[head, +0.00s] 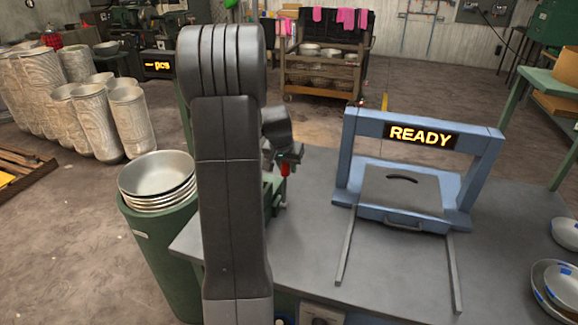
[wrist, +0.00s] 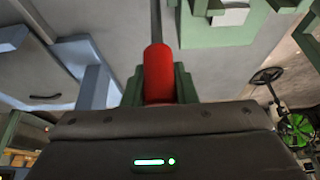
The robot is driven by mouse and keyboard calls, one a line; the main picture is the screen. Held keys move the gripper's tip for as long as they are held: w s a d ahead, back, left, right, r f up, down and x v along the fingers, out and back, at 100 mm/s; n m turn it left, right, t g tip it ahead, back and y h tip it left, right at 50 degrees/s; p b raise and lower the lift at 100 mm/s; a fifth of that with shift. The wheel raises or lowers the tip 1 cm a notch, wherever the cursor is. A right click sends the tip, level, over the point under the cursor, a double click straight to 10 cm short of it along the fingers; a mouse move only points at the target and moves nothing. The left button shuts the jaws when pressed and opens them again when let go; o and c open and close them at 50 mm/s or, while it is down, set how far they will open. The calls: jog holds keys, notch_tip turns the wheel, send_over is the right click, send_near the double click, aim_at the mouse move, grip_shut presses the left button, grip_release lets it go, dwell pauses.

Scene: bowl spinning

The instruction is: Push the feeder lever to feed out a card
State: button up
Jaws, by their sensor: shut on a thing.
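The feeder lever has a red handle (head: 286,169), seen at the table's left side in the head view. In the wrist view the red handle (wrist: 158,72) stands in the middle, between green parts. My gripper (wrist: 159,88) is shut on the red handle. The green feeder (head: 272,192) is mostly hidden behind my arm in the head view. Its green parts (wrist: 222,30) show at the top of the wrist view, with a pale block among them. I cannot make out a card.
A blue frame (head: 470,180) with a lit READY sign (head: 421,136) stands on the grey table (head: 400,270), with two rails toward the front. Metal bowls (head: 157,173) are stacked in a green bin at left. More bowls (head: 557,285) lie at right. The table's front middle is clear.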

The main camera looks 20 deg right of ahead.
jog(key=shift+s+a, duration=0.2)
jog(key=shift+s, duration=0.1)
jog(key=shift+s+a+b, duration=0.2)
jog(key=shift+s+b, duration=0.1)
jog(key=shift+b, duration=0.05)
jog(key=shift+s+a+b, duration=0.6)
jog(key=shift+s+a, duration=0.2)
jog(key=shift+s, duration=0.35)
jog(key=s+a+b, duration=0.2)
jog(key=shift+s+f, duration=0.35)
jog(key=shift+s, duration=0.05)
jog(key=o, duration=2)
jog(key=shift+d, duration=0.1)
jog(key=shift+c, duration=0.2)
